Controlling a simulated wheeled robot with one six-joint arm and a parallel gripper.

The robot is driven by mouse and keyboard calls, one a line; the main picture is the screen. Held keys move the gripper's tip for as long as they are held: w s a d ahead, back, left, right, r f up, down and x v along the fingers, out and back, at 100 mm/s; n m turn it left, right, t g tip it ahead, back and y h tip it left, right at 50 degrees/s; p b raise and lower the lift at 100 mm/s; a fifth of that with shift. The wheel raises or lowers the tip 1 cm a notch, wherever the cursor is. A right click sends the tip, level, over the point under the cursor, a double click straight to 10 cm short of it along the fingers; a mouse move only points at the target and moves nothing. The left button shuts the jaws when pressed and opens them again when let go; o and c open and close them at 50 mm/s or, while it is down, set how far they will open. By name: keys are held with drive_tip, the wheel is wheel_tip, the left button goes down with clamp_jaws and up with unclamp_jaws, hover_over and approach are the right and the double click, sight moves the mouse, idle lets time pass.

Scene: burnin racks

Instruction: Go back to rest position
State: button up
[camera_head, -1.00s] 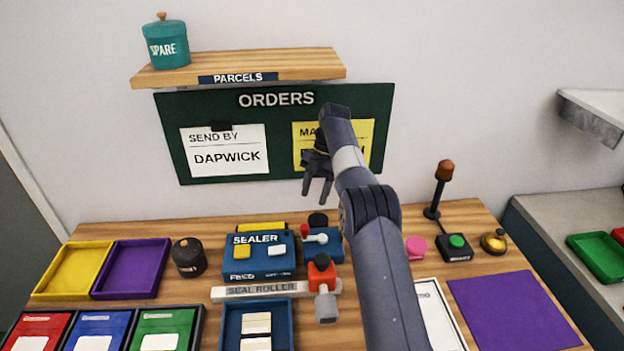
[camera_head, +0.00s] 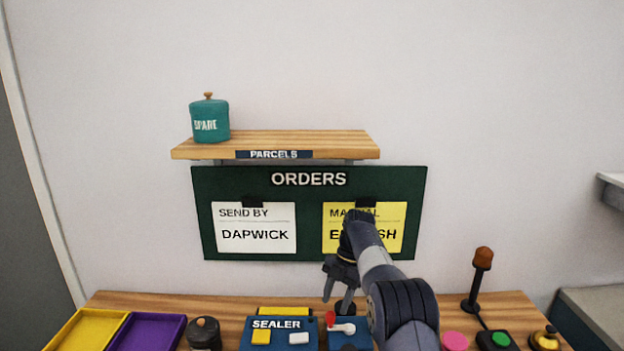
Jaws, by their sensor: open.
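My gripper (camera_head: 337,303) is in front of the lower part of the green orders board (camera_head: 310,190), above the back of the wooden table. Its fingers point down, stand apart and hold nothing. My arm reaches up from the bottom of the view and covers part of the yellow order card (camera_head: 390,216). The white card (camera_head: 254,228) on the board reads "SEND BY DAPWICK".
The wooden parcels shelf (camera_head: 340,143) holds a teal "SPARE" jar (camera_head: 209,122).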

sight(332, 312)
drive_tip(key=shift+x, duration=2.05)
drive_tip(key=p+v, duration=0.5)
drive_tip(key=v, duration=0.6)
drive_tip(key=b+x, duration=0.5)
drive_tip(key=x, duration=0.6)
drive_tip(key=shift+f, duration=0.1)
drive_tip(key=shift+w+d+m+t+y+b, duration=0.1)
drive_tip(key=shift+w+m+t+y+b, duration=0.25)
drive_tip(key=shift+m, duration=0.6)
drive_tip(key=shift+w+d+m+t+y+b, duration=0.15)
drive_tip(key=shift+w+m+t, duration=0.3)
drive_tip(key=shift+m, duration=0.5)
